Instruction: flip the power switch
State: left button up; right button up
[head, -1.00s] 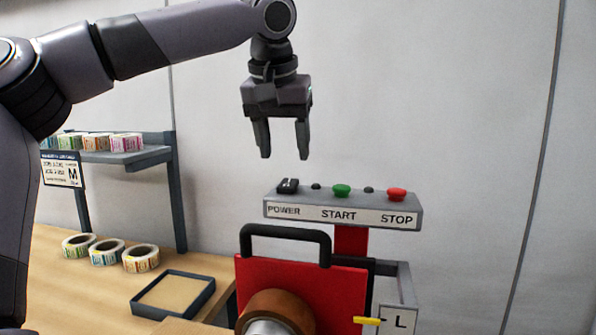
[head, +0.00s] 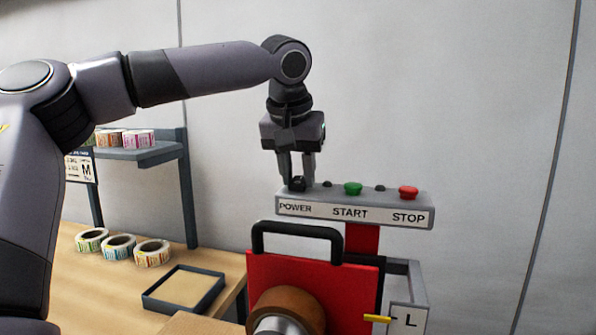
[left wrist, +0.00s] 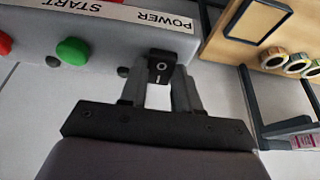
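The black power switch (head: 297,184) sits at the left end of the grey control panel (head: 425,196), above the POWER label. In the left wrist view the rocker switch (left wrist: 160,68) shows its O and I marks. My left gripper (head: 300,182) points down at the switch, with one finger on each side of it. In the left wrist view the left gripper (left wrist: 160,92) has a gap between its fingers, with the switch at the tips. I cannot tell whether the fingers touch it. My right gripper is not in view.
A green START button (head: 352,188) and a red STOP button (head: 408,192) stand on the same panel. Below is a red machine plate with a black handle (head: 298,228) and a brown roll (head: 288,308). Label rolls (head: 119,246) and a tray (head: 184,288) are on the table at left.

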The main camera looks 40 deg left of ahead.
aim_at(297, 183)
pick_arm(q)
jog(key=shift+w, duration=0.1)
jog(key=shift+w+a+r+g+h, duration=0.15)
jog(key=shift+g+h, duration=0.2)
jog(key=shift+g, duration=0.25)
jog(key=shift+w+a+f+g+h, duration=0.15)
jog(key=shift+g+h, duration=0.2)
jog(key=shift+g, duration=0.25)
jog(key=shift+d+r, duration=0.1)
jog(key=o, duration=1.1)
jog(key=shift+c, duration=0.2)
jog(key=shift+s+d+r, duration=0.1)
jog(key=shift+s+r, duration=0.05)
jog(key=shift+r, duration=1.05)
jog(key=shift+s+d+r, duration=0.1)
jog(key=shift+s+r, duration=0.05)
jog(key=shift+r, duration=1.05)
jog(key=shift+s+d+r, duration=0.1)
jog(key=shift+s+r, duration=0.05)
jog(key=shift+r, duration=1.05)
jog(key=shift+a+f, duration=0.1)
